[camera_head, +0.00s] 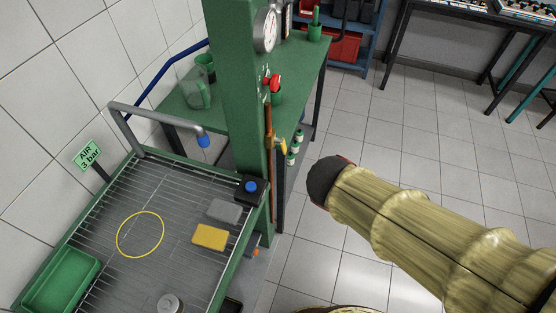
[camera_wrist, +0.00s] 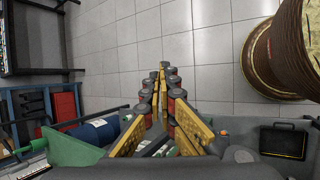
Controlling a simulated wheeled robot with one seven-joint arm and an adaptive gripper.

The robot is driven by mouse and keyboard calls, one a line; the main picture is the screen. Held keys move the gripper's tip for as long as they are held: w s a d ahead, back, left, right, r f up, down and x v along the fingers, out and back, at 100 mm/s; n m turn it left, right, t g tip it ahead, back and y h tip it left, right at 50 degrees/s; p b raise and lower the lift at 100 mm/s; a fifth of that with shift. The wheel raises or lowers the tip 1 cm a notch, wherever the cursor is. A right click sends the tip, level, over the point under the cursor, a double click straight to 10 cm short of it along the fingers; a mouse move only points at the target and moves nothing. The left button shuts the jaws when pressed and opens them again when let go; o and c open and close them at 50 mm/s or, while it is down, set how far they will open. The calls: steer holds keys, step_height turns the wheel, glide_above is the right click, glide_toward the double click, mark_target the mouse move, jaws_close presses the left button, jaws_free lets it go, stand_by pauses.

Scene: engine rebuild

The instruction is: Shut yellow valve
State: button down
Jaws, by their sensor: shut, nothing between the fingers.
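A small yellow valve handle (camera_head: 282,146) shows in the head view, at the right side of the green column, beside a vertical copper-brown pipe (camera_head: 268,150). Its exact angle to the pipe is hard to tell at this size. My gripper (camera_wrist: 163,70) shows in the wrist view, its yellow and grey fingers meeting at the tips, shut and empty over the tiled floor. In the head view my sleeved arm lies to the right of the column, and the gripper itself cannot be made out. I cannot pick out the valve in the wrist view.
A green column (camera_head: 240,100) carries a gauge (camera_head: 265,29) and a red valve handle (camera_head: 274,81). Left of it is a wire-grate wash tray (camera_head: 150,285) with a yellow sponge (camera_head: 209,237). A green bench (camera_head: 300,62) stands behind. Tiled floor (camera_head: 370,120) is clear on the right.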

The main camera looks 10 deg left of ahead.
steer(key=a+f+n+t+y, duration=0.1)
steer(key=a+f+n+t, duration=0.1)
steer(key=a+n, duration=0.4)
steer(key=a+f+n+t+y+p, duration=0.1)
steer(key=a+f+n+t, duration=0.1)
steer(key=a+n, duration=0.5)
steer(key=a+f+n+t+y, duration=0.2)
steer(key=a+n, duration=0.4)
steer(key=a, duration=0.8)
steer(key=shift+s+a+f+t+p, duration=0.15)
steer(key=shift+f+t+p, duration=0.25)
steer(key=shift+t, duration=0.6)
steer(key=r+b+x, duration=0.1)
steer(key=b+x, duration=0.1)
steer(key=x, duration=0.4)
steer(key=w+r+b+x, duration=0.1)
steer(key=b+x, duration=0.1)
steer(key=x, duration=0.5)
steer(key=shift+r+b, duration=0.25)
steer(key=shift+b, duration=0.1)
steer(key=shift+w+a, duration=0.1)
steer(key=shift+w+f, duration=0.1)
